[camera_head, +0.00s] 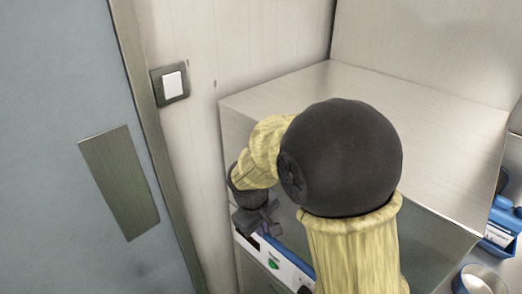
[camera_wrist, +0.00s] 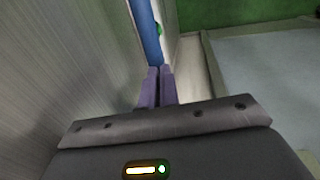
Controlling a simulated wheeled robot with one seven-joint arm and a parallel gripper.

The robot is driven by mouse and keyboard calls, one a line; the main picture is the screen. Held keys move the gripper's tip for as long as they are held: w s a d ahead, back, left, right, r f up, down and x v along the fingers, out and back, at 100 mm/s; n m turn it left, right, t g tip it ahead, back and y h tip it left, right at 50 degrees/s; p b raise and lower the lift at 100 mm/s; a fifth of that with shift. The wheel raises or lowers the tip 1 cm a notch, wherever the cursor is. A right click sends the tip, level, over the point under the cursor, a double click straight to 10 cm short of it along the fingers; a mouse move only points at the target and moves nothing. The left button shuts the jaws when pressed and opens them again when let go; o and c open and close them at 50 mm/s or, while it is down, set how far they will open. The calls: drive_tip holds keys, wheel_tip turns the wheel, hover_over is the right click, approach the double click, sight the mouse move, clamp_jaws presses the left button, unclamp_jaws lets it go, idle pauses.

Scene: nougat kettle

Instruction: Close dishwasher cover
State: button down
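The dishwasher is a large steel box with a flat top, and its cover (camera_head: 340,95) fills the middle and right of the head view. Below the cover's edge is a white and blue panel (camera_head: 285,268) with a green button. The panel's blue edge also shows in the wrist view (camera_wrist: 143,28). My gripper (camera_head: 268,222) is low at the box's left side, close to the panel. In the wrist view its two purple fingers (camera_wrist: 159,75) are nearly together, with nothing clearly between them. I cannot tell whether they touch the dishwasher. My arm hides much of its front.
A grey-blue door (camera_head: 70,60) with a metal plate stands on the left. A light switch (camera_head: 170,83) is on the narrow wall beside it. A blue item (camera_head: 502,225) and a round container (camera_head: 480,280) are at the lower right. A steel wall (camera_head: 430,45) stands behind.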

wheel_tip(320, 180, up, 14)
drive_tip(key=s+a+p, duration=0.2)
drive_tip(key=p, duration=0.1)
drive_tip(key=shift+f, duration=0.15)
idle(0.5)
